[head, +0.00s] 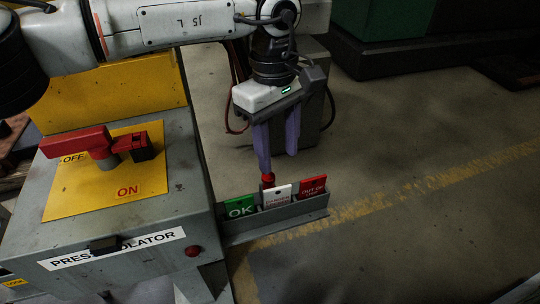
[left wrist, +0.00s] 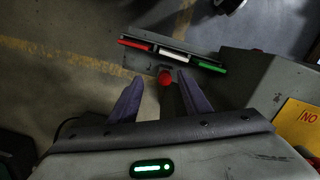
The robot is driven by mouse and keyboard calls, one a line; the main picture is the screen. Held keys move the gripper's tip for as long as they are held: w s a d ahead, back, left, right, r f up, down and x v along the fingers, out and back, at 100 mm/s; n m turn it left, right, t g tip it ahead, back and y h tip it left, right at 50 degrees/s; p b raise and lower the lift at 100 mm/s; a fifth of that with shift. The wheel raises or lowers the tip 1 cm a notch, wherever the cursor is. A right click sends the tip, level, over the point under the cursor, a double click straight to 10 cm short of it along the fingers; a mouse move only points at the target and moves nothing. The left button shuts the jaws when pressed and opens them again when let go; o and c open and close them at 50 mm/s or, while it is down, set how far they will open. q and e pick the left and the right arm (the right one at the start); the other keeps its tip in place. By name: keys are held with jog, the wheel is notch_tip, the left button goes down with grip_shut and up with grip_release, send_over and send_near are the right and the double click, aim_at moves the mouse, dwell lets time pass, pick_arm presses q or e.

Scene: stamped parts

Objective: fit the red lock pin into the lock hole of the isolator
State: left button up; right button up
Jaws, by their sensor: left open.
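The red lock pin (head: 268,178) stands at the tag rack, behind the white tag, with its round red head up. Its head also shows in the left wrist view (left wrist: 165,78). My left gripper (head: 278,162) is open and points down just above the pin. In the left wrist view its spread fingers (left wrist: 163,86) lie on either side of the red head, and I see no contact. The isolator (head: 120,195) is a grey box with a yellow plate and a red handle (head: 90,143) lying across it. I cannot make out the lock hole. My right gripper is not in view.
The rack (head: 280,220) on the isolator's right side holds a green OK tag (head: 239,207), a white tag (head: 277,196) and a red tag (head: 312,188). The floor to the right is clear.

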aim_at(268, 177)
pick_arm(q)
jog(key=shift+w+a+y, duration=0.3)
jog(key=shift+w+a, duration=0.55)
jog(key=shift+w, duration=0.1)
notch_tip(268, 177, down, 2)
jog(key=shift+s+f, duration=0.15)
jog(key=shift+f, duration=0.05)
jog(key=f+p, duration=0.1)
jog(key=f, duration=0.5)
jog(key=shift+s+f+p, duration=0.2)
jog(key=shift+f+p, duration=0.15)
jog(key=c, duration=1.1)
